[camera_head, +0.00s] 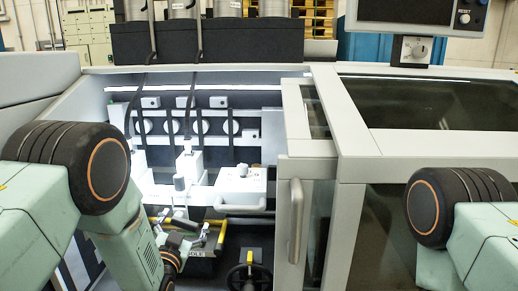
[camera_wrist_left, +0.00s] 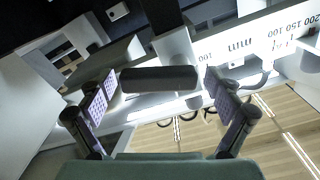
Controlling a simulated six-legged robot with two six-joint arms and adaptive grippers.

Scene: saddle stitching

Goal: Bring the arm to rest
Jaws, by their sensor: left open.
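My left arm comes in from the left in the head view and bends down into the open bay of the machine. My left gripper (camera_head: 203,239) is low in the bay, small and partly mixed with the parts around it. In the left wrist view the left gripper (camera_wrist_left: 160,88) has its two fingers wide apart, with light padded tips. A dark rounded bar (camera_wrist_left: 158,78) shows between the tips; I cannot tell whether they touch it. My right arm shows at the right, but its gripper is out of view.
The saddle stitching machine has a light frame (camera_head: 346,150) with a door handle (camera_head: 296,220) right of the bay. A white block (camera_head: 241,186) and a black handwheel (camera_head: 249,278) are inside. A scale (camera_wrist_left: 275,42) shows in the left wrist view.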

